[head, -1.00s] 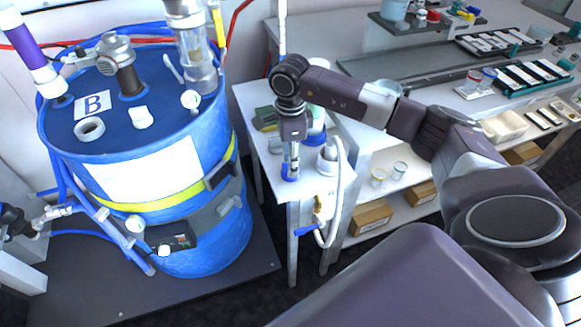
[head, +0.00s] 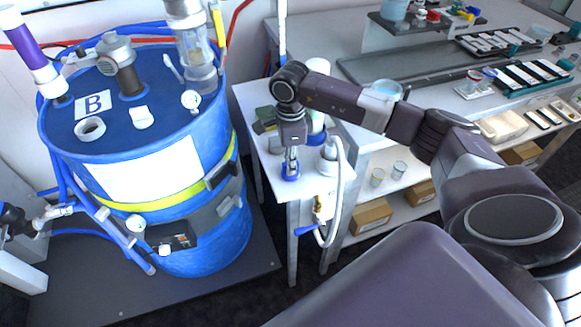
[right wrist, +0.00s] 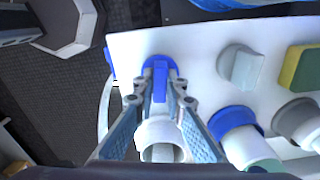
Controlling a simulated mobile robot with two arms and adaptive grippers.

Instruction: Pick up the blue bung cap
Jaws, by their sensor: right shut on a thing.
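The blue bung cap (head: 290,173) is at the front edge of a white cart top (head: 262,168). In the right wrist view the cap (right wrist: 160,67) shows a round blue rim with a raised bar across it. My right gripper (head: 291,164) points straight down over the cap. In the right wrist view its fingertips (right wrist: 161,97) are shut on the cap's raised bar. I cannot tell whether the cap is lifted off the cart. My left gripper (head: 58,212) shows at the left edge, beside the drum, small and partly cut off.
A large blue drum (head: 150,235) marked B stands at left. On the cart, a green-and-yellow sponge (right wrist: 302,68), a pale grey block (right wrist: 241,66) and a blue-banded bottle (right wrist: 236,128) are close by. A pale hose (head: 340,190) hangs at the cart's right end.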

